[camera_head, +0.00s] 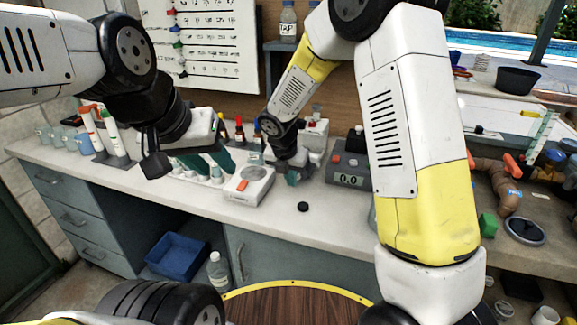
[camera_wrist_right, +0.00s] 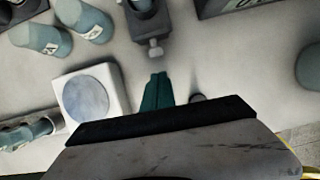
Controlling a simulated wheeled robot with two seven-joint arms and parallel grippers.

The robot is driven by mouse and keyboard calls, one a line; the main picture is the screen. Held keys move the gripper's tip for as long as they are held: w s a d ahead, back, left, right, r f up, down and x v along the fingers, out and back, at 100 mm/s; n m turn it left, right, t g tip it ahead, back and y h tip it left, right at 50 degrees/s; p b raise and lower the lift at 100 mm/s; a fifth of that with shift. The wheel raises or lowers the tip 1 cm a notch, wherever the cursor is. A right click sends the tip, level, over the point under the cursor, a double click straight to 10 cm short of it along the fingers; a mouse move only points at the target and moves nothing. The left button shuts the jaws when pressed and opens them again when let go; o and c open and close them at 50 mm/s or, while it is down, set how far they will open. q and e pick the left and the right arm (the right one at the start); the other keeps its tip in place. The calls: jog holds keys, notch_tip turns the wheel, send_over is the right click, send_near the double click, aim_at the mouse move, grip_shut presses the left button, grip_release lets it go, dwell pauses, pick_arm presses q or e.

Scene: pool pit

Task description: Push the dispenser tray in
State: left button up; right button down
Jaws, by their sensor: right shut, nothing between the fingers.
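A grey block with a small knobbed tab at its front (camera_wrist_right: 152,35) stands at the top of the right wrist view. It may be the dispenser tray, but I cannot tell for sure. My right gripper (camera_wrist_right: 157,92) has its teal fingers shut and empty, pointing at the knob with a gap between. In the head view the right gripper (camera_head: 292,177) is low over the counter. A pale device (camera_head: 316,132) behind it may be the dispenser, partly hidden by my arm. My left gripper (camera_head: 208,163) hangs over the counter at left, its teal fingers apart.
A white scale (camera_head: 250,187) with a round plate and orange button sits between the grippers. A dark cap (camera_head: 303,206) lies on the counter. A grey meter (camera_head: 348,170) stands right of the right gripper. Bottles and cups stand behind. The counter's front strip (camera_head: 330,215) is mostly clear.

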jog(key=shift+w+d, duration=0.2)
jog(key=shift+w, duration=0.3)
jog(key=shift+w+d, duration=0.2)
jog(key=shift+w, duration=0.3)
jog(key=w+d, duration=0.1)
jog(key=w, duration=0.4)
jog(key=w+d, duration=0.1)
jog(key=w, duration=0.2)
jog(key=shift+w+d, duration=0.25)
jog(key=shift+d, duration=0.1)
jog(key=shift+w+d, duration=0.1)
jog(key=shift+w, duration=0.1)
jog(key=shift+r, duration=0.1)
